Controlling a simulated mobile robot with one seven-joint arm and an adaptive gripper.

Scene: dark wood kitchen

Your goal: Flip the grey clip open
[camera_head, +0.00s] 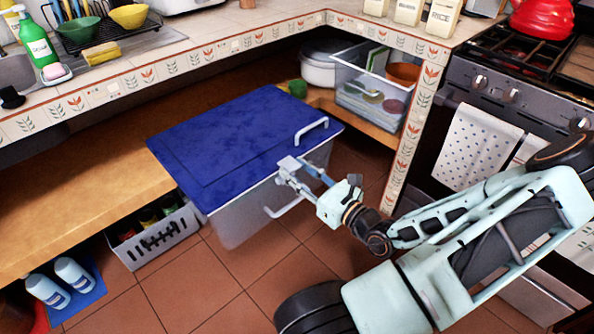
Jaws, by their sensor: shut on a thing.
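A large clear plastic box (247,219) with a dark blue lid (235,140) is in the middle of the head view. The grey clip (288,164) is on the lid's right front edge. My gripper (300,175) reaches in from the right, with its fingertips at the clip. It is shut on the clip. The fingers partly cover the clip, so its exact angle is hard to tell.
A wooden shelf (70,205) is at the left, with a grey basket (155,240) below it. A clear bin (372,95) stands behind the box, beside a tiled counter post (408,140). The oven (500,100) is at the right. Open tiled floor (195,285) lies in front.

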